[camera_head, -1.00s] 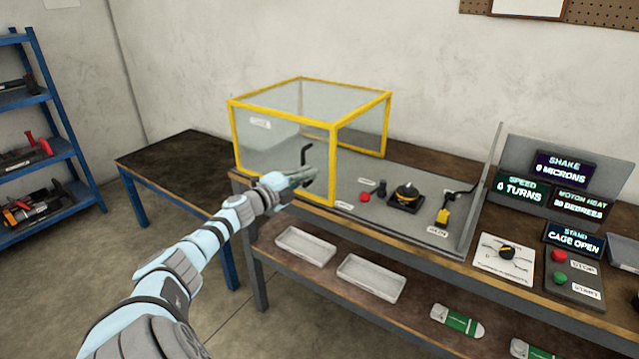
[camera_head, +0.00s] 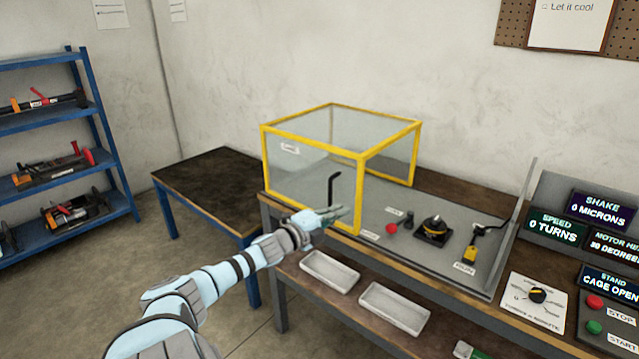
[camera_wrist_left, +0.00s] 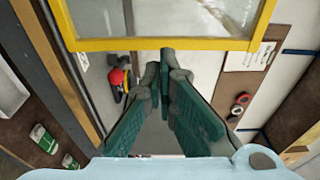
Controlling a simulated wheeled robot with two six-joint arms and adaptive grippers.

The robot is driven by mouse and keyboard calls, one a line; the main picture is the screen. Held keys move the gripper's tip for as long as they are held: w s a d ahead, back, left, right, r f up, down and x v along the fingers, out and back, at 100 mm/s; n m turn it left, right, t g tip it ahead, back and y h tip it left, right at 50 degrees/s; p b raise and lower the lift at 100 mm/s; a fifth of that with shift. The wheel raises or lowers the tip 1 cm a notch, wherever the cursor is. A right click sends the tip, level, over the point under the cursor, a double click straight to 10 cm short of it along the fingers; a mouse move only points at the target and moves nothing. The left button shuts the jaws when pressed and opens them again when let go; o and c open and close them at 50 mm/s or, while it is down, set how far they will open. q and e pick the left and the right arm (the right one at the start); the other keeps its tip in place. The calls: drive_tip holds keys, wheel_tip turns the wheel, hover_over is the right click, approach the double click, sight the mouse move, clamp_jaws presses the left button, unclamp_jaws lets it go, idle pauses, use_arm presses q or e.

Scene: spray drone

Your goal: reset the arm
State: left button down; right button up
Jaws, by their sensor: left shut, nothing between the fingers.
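My left arm reaches in from the lower left in the head view. Its gripper (camera_head: 335,215) is at the front of the yellow-framed clear cage (camera_head: 363,190), near the black handle (camera_head: 333,188). In the left wrist view the green fingers (camera_wrist_left: 168,62) are closed together at the tips with nothing between them. The cage's yellow bar (camera_wrist_left: 160,44) passes just beyond the fingertips there. Whether the gripper touches the cage or handle is unclear. My right gripper is out of view.
The workbench holds a black motor unit (camera_head: 434,231), a red button (camera_head: 391,227), a yellow tool (camera_head: 471,245) and a dial card (camera_head: 535,297). The display (camera_head: 610,281) reads cage open. White trays (camera_head: 330,270) sit on the lower shelf. A blue rack (camera_head: 60,140) stands left.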

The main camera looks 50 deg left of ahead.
use_arm(q)
drive_tip(key=s+p, duration=0.5)
drive_tip(key=s, duration=0.1)
drive_tip(key=shift+s+d+r, duration=0.25)
drive_tip(key=shift+s+r, duration=0.05)
drive_tip(key=shift+s, duration=0.1)
